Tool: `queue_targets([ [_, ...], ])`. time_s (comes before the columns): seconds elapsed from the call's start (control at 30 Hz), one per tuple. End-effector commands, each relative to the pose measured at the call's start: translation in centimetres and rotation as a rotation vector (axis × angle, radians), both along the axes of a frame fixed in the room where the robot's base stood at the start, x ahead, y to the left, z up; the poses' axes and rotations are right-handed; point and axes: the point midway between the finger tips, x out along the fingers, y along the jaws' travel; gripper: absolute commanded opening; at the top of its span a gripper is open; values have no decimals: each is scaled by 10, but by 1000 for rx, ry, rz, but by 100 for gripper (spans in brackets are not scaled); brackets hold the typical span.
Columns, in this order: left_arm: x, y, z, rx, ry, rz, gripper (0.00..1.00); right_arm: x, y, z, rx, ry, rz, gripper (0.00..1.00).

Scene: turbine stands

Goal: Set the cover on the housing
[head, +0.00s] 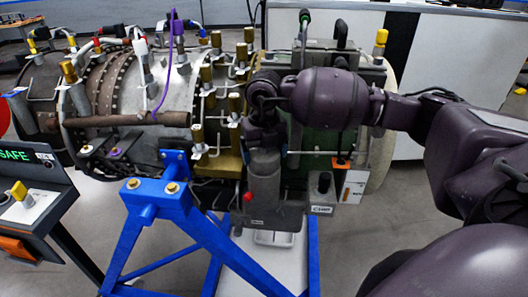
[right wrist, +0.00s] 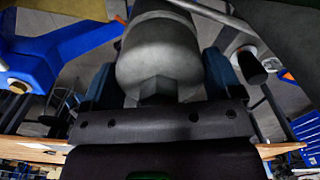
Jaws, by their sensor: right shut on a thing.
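The turbine engine (head: 110,80) rests on a blue stand (head: 205,225) in the head view. It is a grey cylindrical casing with brass fittings. I cannot tell which of its parts is the housing. My right gripper (head: 270,236) points down in front of the engine's right part, beside the blue stand. In the right wrist view its two fingers flank a smooth grey rounded piece (right wrist: 160,50), probably the cover, and are shut on it. In the head view my arm and gripper mostly hide this piece. My left gripper is not in view.
A grey box labelled CHIP (head: 321,190) with a black knob hangs close right of my gripper. A green block (head: 330,120) stands behind my arm. A console with a green SAFE screen (head: 28,160) is at the left. Open floor (head: 400,225) lies at the lower right.

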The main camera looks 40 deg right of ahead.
Motion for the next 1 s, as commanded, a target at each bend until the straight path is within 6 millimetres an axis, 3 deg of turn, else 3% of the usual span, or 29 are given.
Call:
queue_targets([
  [0.07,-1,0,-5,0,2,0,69,-2,1,-10,0,11,1,42],
  [0.1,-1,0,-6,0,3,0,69,-2,1,-11,1,12,2,36],
  [0.4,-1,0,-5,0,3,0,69,-4,1,-13,2,17,2,36],
  [0.43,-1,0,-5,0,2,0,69,-4,1,-13,3,17,2,88],
  [0.5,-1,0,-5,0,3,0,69,-3,1,-12,2,16,2,99],
  [1.0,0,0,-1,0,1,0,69,-2,0,-3,0,6,1,100],
])
